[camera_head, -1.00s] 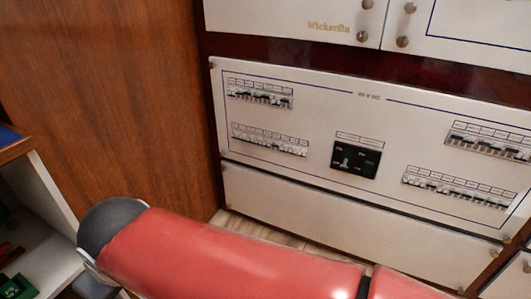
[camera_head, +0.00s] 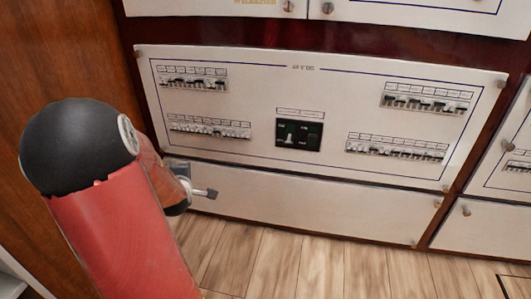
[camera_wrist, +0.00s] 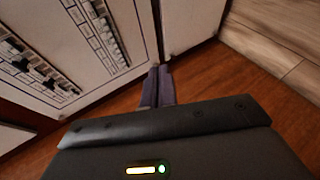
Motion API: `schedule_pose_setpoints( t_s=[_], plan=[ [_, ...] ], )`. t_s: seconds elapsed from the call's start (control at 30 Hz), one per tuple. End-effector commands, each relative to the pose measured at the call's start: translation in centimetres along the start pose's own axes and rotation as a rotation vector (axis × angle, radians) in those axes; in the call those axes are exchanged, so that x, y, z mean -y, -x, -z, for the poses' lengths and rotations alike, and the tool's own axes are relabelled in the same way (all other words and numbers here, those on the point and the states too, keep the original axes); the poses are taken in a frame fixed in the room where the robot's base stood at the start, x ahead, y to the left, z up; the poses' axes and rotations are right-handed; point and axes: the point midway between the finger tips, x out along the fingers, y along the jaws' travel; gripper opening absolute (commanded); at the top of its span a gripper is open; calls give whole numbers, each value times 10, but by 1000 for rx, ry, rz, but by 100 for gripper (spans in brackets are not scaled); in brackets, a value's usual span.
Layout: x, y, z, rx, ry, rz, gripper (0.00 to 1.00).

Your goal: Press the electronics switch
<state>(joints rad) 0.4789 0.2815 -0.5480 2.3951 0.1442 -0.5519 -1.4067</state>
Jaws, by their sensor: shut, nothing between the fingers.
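A white breaker panel (camera_head: 330,85) carries the switches. It has an upper left row (camera_head: 192,84), a lower left row (camera_head: 209,129), an upper right row (camera_head: 426,103) and a lower right row (camera_head: 396,151). The labels are too small to read, so I cannot tell which switch is the electronics one. My gripper (camera_head: 211,194) is below the lower left row, apart from the switches and in front of the lower blank panel. In the wrist view the fingers (camera_wrist: 158,84) are together and empty, with breaker rows (camera_wrist: 98,28) at the upper left.
A blank white panel (camera_head: 320,205) runs below, with small round knobs. A wooden wall (camera_head: 70,60) stands at the left. The plank floor (camera_head: 300,265) in front is clear.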

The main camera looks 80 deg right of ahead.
Motion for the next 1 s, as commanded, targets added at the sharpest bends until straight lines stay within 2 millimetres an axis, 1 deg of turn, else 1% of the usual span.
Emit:
schedule_pose_setpoints(
  t_s=[0.03,0.07,0.1,0.17,0.2,0.27,0.3,0.4,0.5,0.6,0.7,0.83,1.0],
  plan=[
    [5,-16,-30,68,78,-38,0],
    [5,-23,-47,106,130,-65,0],
    [4,-30,-69,157,204,-99,0],
    [4,-39,-102,237,319,-144,0],
    [4,-42,-124,291,402,-169,0],
    [3,-46,-155,373,531,-203,0],
    [3,-46,-175,428,620,-221,0],
    [3,-42,-220,560,850,-253,0],
    [4,-35,-254,673,1069,-267,0],
    [4,-26,-276,759,1252,-275,0],
    [5,-20,-289,817,1385,-276,0],
    [5,-15,-296,853,1478,-277,0],
    [5,-14,-297,862,1499,-279,0]
  ],
)
